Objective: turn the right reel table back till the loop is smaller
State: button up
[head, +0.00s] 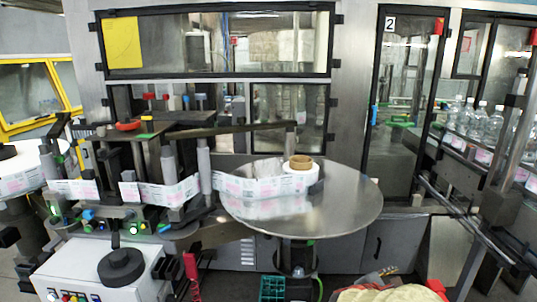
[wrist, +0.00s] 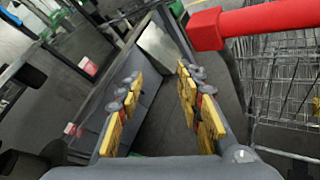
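The right reel table (head: 345,205) is a round, shiny metal disc in the middle of the head view. A small label reel (head: 313,178) with a brown core (head: 300,162) stands on it. The label web (head: 245,187), white with pink print, runs left from the reel, bowing over the table's left part towards a grey roller post (head: 204,170). More web (head: 160,192) curves between the posts further left. My gripper (wrist: 160,75) shows only in the wrist view. Its two yellow-padded fingers are apart with nothing between them, and no reel table is recognisable there.
A white control box (head: 95,275) with a black round disc (head: 121,268) stands front left. A green crate (head: 271,288) is below the table. Bottles (head: 480,122) line the right side. In the wrist view, a red bar (wrist: 265,20) and wire cart (wrist: 285,85) are at right.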

jog(key=s+a+m+g+y, duration=0.25)
jog(key=s+m, duration=0.35)
jog(key=s, duration=0.4)
jog(key=s+a+m+g+y, duration=0.2)
jog(key=s+m+g, duration=0.3)
jog(key=s, duration=0.5)
jog(key=s+a+r+m+t+y+p, duration=0.1)
jog(key=s+a+r+m+y, duration=0.1)
jog(key=s+a+m+y, duration=0.3)
jog(key=s+a+r+m+t+y+p, duration=0.1)
jog(key=s+a+r+m+t, duration=0.15)
jog(key=a, duration=0.45)
notch_tip(320, 180, up, 6)
jog(key=s+a+t, duration=0.1)
jog(key=s+a, duration=0.1)
jog(key=shift+a+r+m+y, duration=0.25)
jog(key=shift+m+y, duration=0.1)
jog(key=shift+y, duration=0.1)
